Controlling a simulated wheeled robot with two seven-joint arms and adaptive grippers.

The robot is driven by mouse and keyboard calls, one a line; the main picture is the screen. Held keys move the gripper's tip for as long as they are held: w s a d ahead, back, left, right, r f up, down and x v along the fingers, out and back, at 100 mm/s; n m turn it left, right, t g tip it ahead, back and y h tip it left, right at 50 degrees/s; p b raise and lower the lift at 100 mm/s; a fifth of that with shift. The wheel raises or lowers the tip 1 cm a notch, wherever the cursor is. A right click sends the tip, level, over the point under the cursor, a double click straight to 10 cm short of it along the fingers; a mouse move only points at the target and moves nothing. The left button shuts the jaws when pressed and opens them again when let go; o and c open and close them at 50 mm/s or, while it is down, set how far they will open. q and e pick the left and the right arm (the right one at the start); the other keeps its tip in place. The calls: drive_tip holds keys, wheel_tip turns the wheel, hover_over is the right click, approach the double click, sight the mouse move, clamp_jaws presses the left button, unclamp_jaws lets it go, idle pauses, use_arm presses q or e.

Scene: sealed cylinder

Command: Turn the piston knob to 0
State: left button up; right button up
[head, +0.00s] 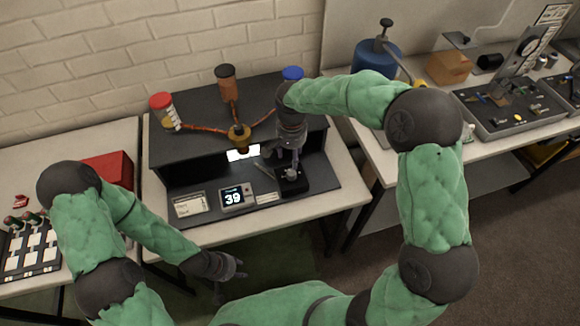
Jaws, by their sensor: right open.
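The piston knob seems to be the small grey knob (292,174) on a black block at the right of the dark bench unit (320,182). My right gripper (288,161) points down just above it, open, with its fingers close to the knob; whether they touch it I cannot tell. A small display (236,198) on the unit reads 39. My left gripper (231,280) hangs empty in front of the table edge, low and away from the unit, with its fingers looking spread.
Red-capped (163,108), orange-brown (227,82) and blue-capped (292,74) containers stand on the unit's upper shelf, with orange tubes running to a brass fitting (239,134). A red box (108,169) is on the left table.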

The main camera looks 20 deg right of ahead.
sight(291, 173)
wheel_tip(291, 173, down, 10)
drive_tip(key=shift+r+b, duration=0.2)
drive_tip(key=shift+b, duration=0.75)
clamp_jaws()
